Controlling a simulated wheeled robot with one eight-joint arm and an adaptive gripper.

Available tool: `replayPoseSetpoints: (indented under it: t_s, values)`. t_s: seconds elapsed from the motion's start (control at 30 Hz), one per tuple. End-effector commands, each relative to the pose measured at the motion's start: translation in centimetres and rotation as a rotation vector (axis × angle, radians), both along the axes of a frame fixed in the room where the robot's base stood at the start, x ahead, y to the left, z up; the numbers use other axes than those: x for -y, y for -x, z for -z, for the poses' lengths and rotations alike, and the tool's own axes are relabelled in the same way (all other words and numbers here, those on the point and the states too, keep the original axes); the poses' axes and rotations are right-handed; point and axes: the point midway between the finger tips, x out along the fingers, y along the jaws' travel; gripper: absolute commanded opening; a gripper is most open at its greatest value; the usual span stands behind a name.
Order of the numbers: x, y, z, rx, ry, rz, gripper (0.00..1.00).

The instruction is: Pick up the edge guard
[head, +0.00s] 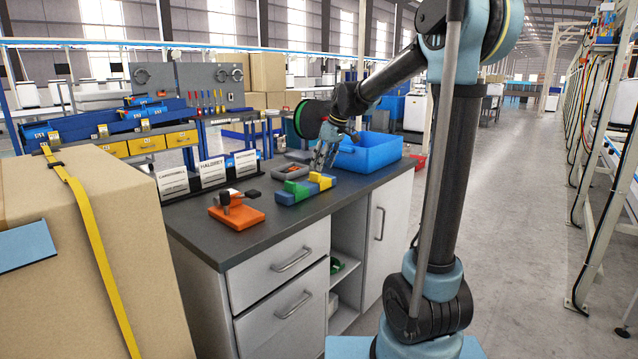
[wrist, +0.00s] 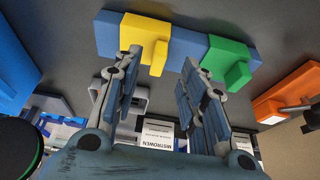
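A long blue block (head: 287,199) with a green piece (head: 298,188) and a yellow piece (head: 321,180) on it lies on the dark worktop. In the wrist view the blue block (wrist: 183,43) runs across the top, with the yellow piece (wrist: 146,38) at left and the green piece (wrist: 229,62) at right. No label shows which part is the edge guard. My gripper (head: 321,163) is above the block's far end. In the wrist view my gripper (wrist: 162,62) is open and empty, its fingertips near the yellow and green pieces. Contact cannot be told.
An orange block with a dark handle (head: 236,213) sits at the worktop's left. A grey item (head: 290,171) lies behind the blue block. A blue bin (head: 370,155) stands at right, and white name cards (head: 213,172) stand along the back. A large cardboard box (head: 120,220) is at left.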

Motion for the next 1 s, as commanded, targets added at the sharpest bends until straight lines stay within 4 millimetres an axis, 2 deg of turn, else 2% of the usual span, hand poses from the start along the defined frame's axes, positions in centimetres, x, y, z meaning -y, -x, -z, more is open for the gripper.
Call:
replayPoseSetpoints:
  t_s: [0.23, 0.6, 0.87, 1.0]
  values:
    - [-0.6, -0.5, 1.4, 0.0, 0.0, 0.0, 0.38]
    - [-2.1, -1.7, 5.0, 0.001, 0.001, 0.0, 0.38]
    - [-2.2, -1.7, 5.2, 0.0, 0.0, 0.0, 0.38]
    - [-2.1, -1.8, 5.2, 0.0, 0.0, 0.0, 0.09]
